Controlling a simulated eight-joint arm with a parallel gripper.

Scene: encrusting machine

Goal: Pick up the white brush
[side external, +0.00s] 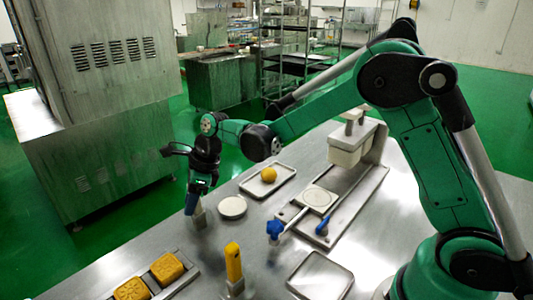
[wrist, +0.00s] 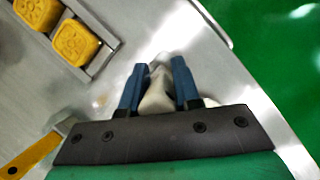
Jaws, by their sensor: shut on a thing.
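The white brush (wrist: 158,94) is between the two blue fingers of my gripper (wrist: 158,80) in the wrist view. My gripper is shut on it, and the dark palm hides its near end. In the side view, my gripper (side external: 198,192) points down near the table's far left edge. The pale end of the brush (side external: 199,217) shows just below the fingers. I cannot tell whether it touches the table.
A white round dish (side external: 232,207) lies just right of my gripper. A yellow-handled tool (side external: 233,262) stands nearer the camera. A mould tray (side external: 178,284) holds yellow cakes at front left. A tray (side external: 284,188) with a yellow ball and a press (side external: 352,145) stand to the right.

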